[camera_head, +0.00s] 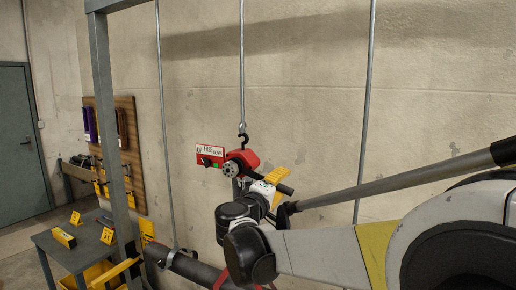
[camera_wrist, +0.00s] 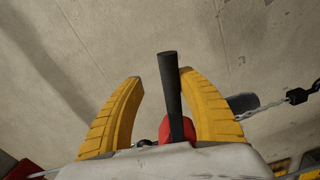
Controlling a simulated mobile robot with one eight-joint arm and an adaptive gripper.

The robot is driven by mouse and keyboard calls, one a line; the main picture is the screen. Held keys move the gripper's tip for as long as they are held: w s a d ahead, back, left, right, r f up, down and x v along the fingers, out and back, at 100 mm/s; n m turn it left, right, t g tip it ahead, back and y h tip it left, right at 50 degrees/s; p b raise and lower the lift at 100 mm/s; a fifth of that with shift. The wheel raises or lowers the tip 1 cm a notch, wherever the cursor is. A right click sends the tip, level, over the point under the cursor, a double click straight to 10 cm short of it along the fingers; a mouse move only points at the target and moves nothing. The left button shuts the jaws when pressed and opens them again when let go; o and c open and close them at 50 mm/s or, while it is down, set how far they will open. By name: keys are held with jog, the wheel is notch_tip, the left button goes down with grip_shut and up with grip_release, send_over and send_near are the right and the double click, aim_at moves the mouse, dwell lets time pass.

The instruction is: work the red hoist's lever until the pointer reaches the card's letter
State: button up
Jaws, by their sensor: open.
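The red hoist (camera_head: 241,161) hangs from a dark hook on a rod in front of the wall. Its red body shows partly behind the lever in the wrist view (camera_wrist: 165,130). Its black lever (camera_wrist: 173,95) stands between my gripper's yellow fingers (camera_wrist: 160,80), nearer the right finger; I cannot tell whether they touch. The fingers are apart. In the head view my gripper (camera_head: 273,180) is at the hoist's lower right, by the dark lever end (camera_head: 285,189). A red-and-white plate (camera_head: 210,155) reads UP, FREE, DOWN. I cannot make out the pointer or its letter.
A grey upright post (camera_head: 107,120) stands left of the hoist. A dark pipe (camera_head: 200,268) runs below my gripper. A grey table (camera_head: 85,245) with yellow numbered markers is at lower left. A chain (camera_wrist: 270,107) runs right of my fingers in the wrist view.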

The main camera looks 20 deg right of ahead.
jog(key=shift+n, duration=0.7)
notch_tip(320, 180, up, 4)
jog(key=p, duration=0.3)
jog(key=shift+n, duration=0.8)
jog(key=shift+w+a+r+p, duration=0.1)
jog(key=shift+w+r+p, duration=0.05)
jog(key=shift+r+p, duration=0.7)
jog(key=shift+w+a+r+p, duration=0.15)
jog(key=shift+r+p, duration=0.4)
jog(key=shift+r, duration=0.6)
jog(key=shift+f, duration=0.15)
